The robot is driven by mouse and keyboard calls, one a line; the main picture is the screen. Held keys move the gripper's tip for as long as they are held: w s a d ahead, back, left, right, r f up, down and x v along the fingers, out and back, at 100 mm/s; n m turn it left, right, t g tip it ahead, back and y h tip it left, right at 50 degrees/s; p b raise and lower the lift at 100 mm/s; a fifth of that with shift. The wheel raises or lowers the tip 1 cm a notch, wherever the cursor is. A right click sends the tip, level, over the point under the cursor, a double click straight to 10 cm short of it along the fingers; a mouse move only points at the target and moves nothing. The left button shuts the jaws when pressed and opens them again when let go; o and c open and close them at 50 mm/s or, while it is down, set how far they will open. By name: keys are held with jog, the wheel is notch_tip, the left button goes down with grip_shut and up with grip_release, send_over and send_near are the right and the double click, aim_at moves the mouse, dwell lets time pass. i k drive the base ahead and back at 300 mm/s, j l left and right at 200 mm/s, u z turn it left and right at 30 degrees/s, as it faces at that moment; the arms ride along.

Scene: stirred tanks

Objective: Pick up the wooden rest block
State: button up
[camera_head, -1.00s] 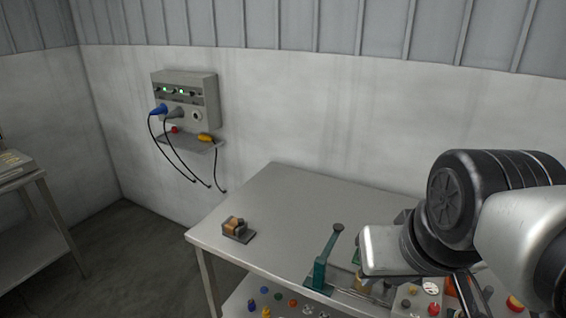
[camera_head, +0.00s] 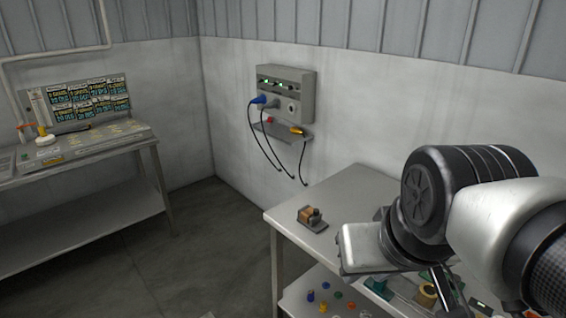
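A small brown wooden-looking block (camera_head: 308,213) sits on a dark grey base near the left end of the metal table; I take it to be the wooden rest block. My arm reaches in from the right edge, over the table. Its end lies to the right of the block and apart from it. My gripper's fingers cannot be made out clearly, so I cannot tell whether they are open or shut. The arm hides much of the table to the right of the block.
The metal table (camera_head: 345,185) has bare top around the block. Several small coloured parts lie on its lower shelf. A grey wall box (camera_head: 287,85) with hanging cables is behind it. A bench (camera_head: 90,165) with a sign board (camera_head: 85,103) stands left, across open floor.

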aim_at(305, 215)
jog(key=j+z, duration=0.1)
jog(key=z, duration=0.3)
jog(key=i+j+z, duration=0.1)
jog(key=z, duration=0.3)
jog(key=i+j+z, duration=0.1)
jog(key=z, duration=0.3)
jog(key=j+z, duration=0.35)
jog(key=j, duration=0.15)
jog(key=j+z, duration=0.35)
jog(key=j, duration=0.2)
jog(key=j+z, duration=0.15)
jog(key=j, duration=1.7)
jog(key=k, duration=0.05)
